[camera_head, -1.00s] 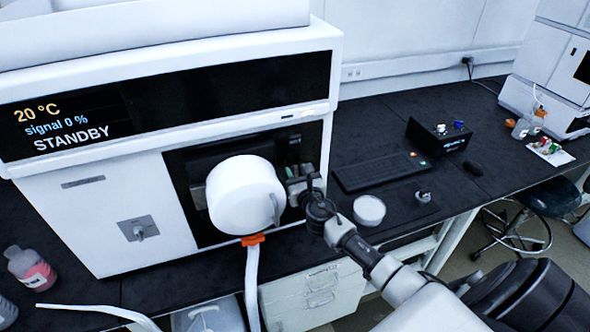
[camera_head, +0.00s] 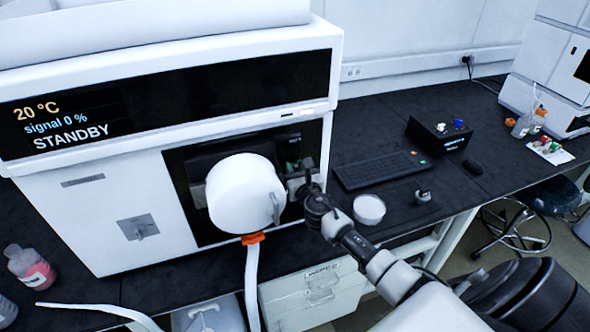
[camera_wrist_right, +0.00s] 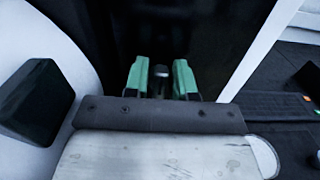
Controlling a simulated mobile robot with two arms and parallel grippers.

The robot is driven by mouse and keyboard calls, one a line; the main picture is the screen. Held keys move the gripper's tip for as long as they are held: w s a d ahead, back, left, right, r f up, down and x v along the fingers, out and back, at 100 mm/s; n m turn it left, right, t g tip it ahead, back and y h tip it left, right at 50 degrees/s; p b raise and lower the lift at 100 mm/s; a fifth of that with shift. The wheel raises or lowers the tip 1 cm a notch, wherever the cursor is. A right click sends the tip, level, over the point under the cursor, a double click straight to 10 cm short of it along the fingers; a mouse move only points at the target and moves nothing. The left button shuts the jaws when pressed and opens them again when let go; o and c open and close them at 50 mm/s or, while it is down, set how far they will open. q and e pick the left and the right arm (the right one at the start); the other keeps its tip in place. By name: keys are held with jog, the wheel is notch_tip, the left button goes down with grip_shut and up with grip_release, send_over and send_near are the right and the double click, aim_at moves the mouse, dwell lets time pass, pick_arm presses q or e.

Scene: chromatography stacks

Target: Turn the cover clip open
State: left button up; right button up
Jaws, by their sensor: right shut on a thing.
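A large white round cover (camera_head: 240,195) sticks out from the dark front recess of the white instrument (camera_head: 110,205). A small grey tab (camera_head: 276,208) shows on its right side. My right gripper (camera_head: 296,186) is just right of the cover, at the recess's right edge. In the right wrist view its green fingertips (camera_wrist_right: 160,78) are closed on a small dark upright piece (camera_wrist_right: 160,84), which looks like the cover clip. Most of the clip is hidden in the head view, so its turn angle cannot be told. My left gripper is not in view.
A white tube with an orange fitting (camera_head: 253,238) hangs below the cover. A dark block (camera_wrist_right: 36,102) stands close on the left in the wrist view.

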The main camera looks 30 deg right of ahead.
jog(key=m+b, duration=0.1)
jog(key=m, duration=0.3)
jog(key=shift+d+f+b, duration=0.15)
jog(key=shift+d+b, duration=0.05)
jog(key=shift+b, duration=0.15)
jog(key=shift+s+d+f+m+b, duration=0.15)
jog(key=shift+m+b, duration=0.4)
jog(key=shift+m, duration=1.7)
jog(key=shift+w+d+f+m+b, duration=0.1)
jog(key=shift+m+b, duration=0.4)
jog(key=shift+m, duration=1.7)
jog(key=shift+s+d+f+m+b, duration=0.15)
jog(key=shift+m+b, duration=0.4)
jog(key=shift+m, duration=1.7)
jog(key=shift+a, duration=0.1)
jog(key=o, duration=0.7)
